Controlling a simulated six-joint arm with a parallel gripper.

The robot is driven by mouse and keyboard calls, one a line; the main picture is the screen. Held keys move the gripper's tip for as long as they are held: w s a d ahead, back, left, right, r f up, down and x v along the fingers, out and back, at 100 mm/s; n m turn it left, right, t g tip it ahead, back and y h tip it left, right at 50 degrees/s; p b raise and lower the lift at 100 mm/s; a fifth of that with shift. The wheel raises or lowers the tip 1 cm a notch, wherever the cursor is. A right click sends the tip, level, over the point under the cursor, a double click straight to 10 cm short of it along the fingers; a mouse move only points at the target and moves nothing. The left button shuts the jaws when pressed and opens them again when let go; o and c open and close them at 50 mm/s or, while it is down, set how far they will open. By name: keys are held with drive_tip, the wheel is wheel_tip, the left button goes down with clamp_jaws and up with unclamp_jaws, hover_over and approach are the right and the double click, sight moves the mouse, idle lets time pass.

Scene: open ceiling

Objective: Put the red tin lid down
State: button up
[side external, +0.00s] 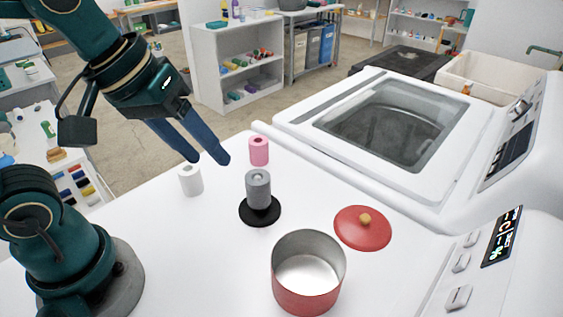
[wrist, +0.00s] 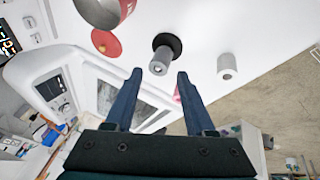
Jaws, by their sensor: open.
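The red tin lid (side external: 362,228) with a wooden knob lies flat on the white top, to the right of and behind the red tin (side external: 306,290). The tin stands open and looks empty inside. In the wrist view the lid (wrist: 106,43) is at the upper left, beside the tin (wrist: 124,8), which is cut off by the frame edge. My gripper (side external: 211,160) is open and empty, raised above the white top at the left, well apart from the lid. Its two blue fingers (wrist: 159,73) are spread in the wrist view.
A grey roll (side external: 258,190) stands on a black round base (side external: 246,214) between my gripper and the tin. A white roll (side external: 191,180) and a pink roll (side external: 259,151) stand nearby. A white washing machine (side external: 455,135) is behind, with a control panel (side external: 502,237) at right.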

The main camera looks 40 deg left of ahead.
drive_tip(key=s+m, duration=0.1)
drive_tip(key=s+a+f+m, duration=0.1)
drive_tip(key=m, duration=0.1)
drive_tip(key=s+a+f+m+y, duration=0.1)
drive_tip(key=s, duration=0.1)
drive_tip(key=shift+a+t, duration=0.2)
drive_tip(key=shift+t, duration=0.2)
